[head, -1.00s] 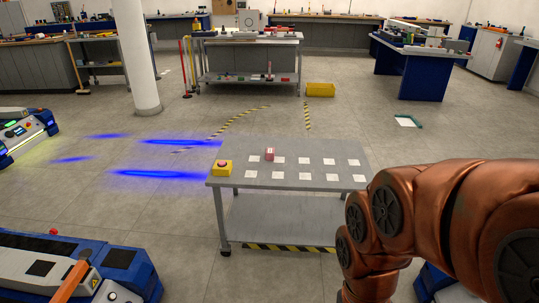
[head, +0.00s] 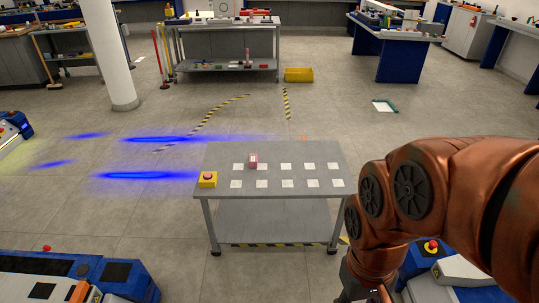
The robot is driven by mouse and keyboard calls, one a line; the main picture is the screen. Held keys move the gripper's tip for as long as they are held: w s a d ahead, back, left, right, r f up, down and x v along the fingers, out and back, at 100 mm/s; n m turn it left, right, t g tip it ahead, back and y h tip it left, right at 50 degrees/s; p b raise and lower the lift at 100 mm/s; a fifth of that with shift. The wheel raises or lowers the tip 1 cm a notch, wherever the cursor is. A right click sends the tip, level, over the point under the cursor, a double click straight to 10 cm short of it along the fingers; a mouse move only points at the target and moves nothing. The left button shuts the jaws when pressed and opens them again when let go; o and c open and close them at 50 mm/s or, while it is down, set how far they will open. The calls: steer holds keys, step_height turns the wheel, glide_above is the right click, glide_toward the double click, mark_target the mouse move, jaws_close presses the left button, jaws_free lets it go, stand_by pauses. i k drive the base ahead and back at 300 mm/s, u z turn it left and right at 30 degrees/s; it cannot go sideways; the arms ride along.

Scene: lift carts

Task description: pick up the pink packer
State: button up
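The pink packer (head: 253,161) is a small pink block standing on the grey table (head: 215,155), on or right by a white square in the back row. My copper-coloured arm comes in from the right side of the head view and bends down beside the table's right end. My gripper is not visible; the arm runs out of the picture at the bottom edge. Nothing of mine touches the packer.
A yellow box with a red button (head: 208,179) sits at the table's front left corner. Blue-and-white mobile machines (head: 95,275) stand at lower left and lower right. A white pillar (head: 107,55) and a yellow bin (head: 299,74) stand farther back, with open floor between.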

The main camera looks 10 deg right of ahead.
mark_target(254, 157)
steer(key=z, duration=0.3)
steer(key=i, duration=1.75)
steer(key=u, duration=1.35)
steer(key=i, duration=0.35)
steer(key=u, duration=0.3)
